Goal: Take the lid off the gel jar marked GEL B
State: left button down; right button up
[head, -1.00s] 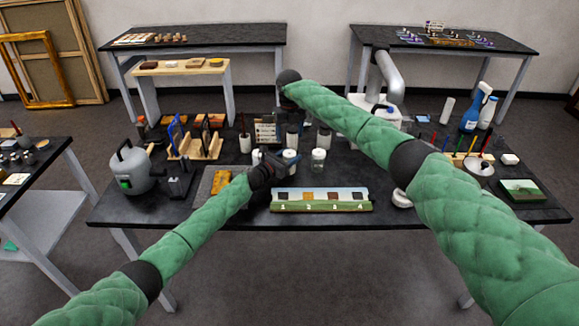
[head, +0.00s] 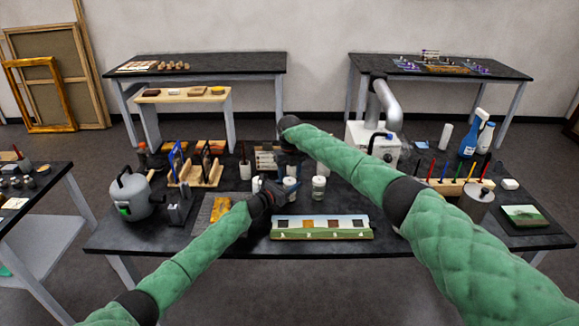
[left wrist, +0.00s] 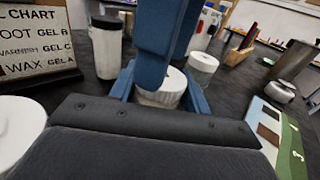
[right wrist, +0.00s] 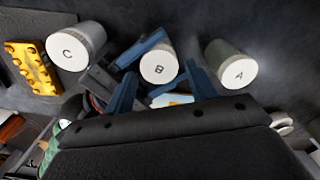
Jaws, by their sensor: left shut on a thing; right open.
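The GEL B jar (right wrist: 158,68) has a white lid marked B, seen from above in the right wrist view. My left gripper (head: 280,189) is shut on this jar, with its blue fingers on either side in the left wrist view (left wrist: 160,90). My right gripper (right wrist: 163,78) is open above the jar, its fingers on either side of the lid; a gap shows in that view, and I cannot tell if either finger touches. The lid is on the jar. In the head view the right arm partly hides the space above the jar (head: 290,184).
Jar C (right wrist: 74,47) and jar A (right wrist: 231,65) stand close on either side. A chart board (left wrist: 38,45) lists gel names. A long painted strip (head: 320,228) lies in front. A grey kettle-like pot (head: 128,196) stands at the left of the table.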

jog(key=shift+f, duration=1)
jog(key=c, duration=0.8)
jog(key=n, duration=0.6)
jog(key=o, duration=1.1)
jog(key=shift+r, duration=0.15)
